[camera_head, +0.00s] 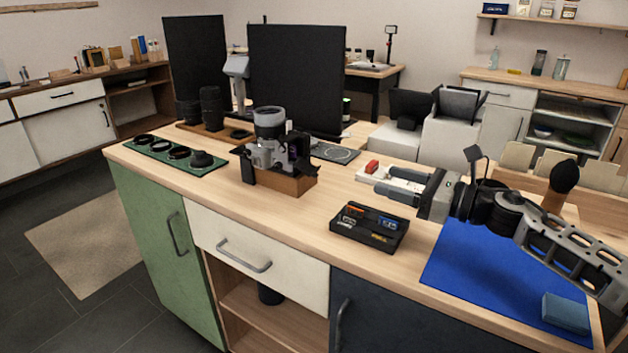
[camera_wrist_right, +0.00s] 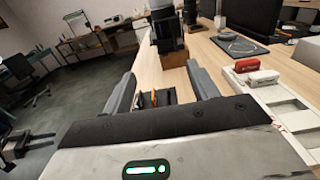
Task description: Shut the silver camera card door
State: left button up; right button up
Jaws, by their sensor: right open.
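The silver camera (camera_head: 265,154) rests on a wooden block (camera_head: 293,187) near the middle of the counter, its large grey lens pointing up. A dark flap-like part (camera_head: 298,147) sticks out at its right side; I cannot tell for sure that it is the card door or how far it stands open. My right gripper (camera_head: 382,184) is open and empty, to the right of the camera and apart from it. In the right wrist view the camera (camera_wrist_right: 168,32) stands beyond the two spread fingers (camera_wrist_right: 163,85). My left gripper is not in view.
A black tray of small cards (camera_head: 369,227) lies in front of my right gripper. A white tray with a red item (camera_head: 372,167) is behind it. A blue mat (camera_head: 455,262) lies right. A green lens mat (camera_head: 152,158) and dark lenses (camera_head: 211,106) are left. Bare counter lies between camera and gripper.

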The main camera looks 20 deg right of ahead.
aim_at(315, 171)
jog(key=f+b, duration=0.1)
jog(key=f, duration=0.1)
jog(key=shift+w+f+b, duration=0.5)
jog(key=shift+f+b, duration=0.2)
jog(key=shift+w, duration=0.2)
jog(key=shift+w+a+r, duration=0.1)
jog(key=shift+w+a, duration=0.1)
jog(key=shift+w, duration=0.05)
pick_arm(q)
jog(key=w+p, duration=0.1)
jog(key=p, duration=0.1)
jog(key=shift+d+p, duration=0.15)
jog(key=shift+p, duration=0.25)
pick_arm(e)
jog(key=x, duration=1.5)
jog(key=shift+a, duration=0.1)
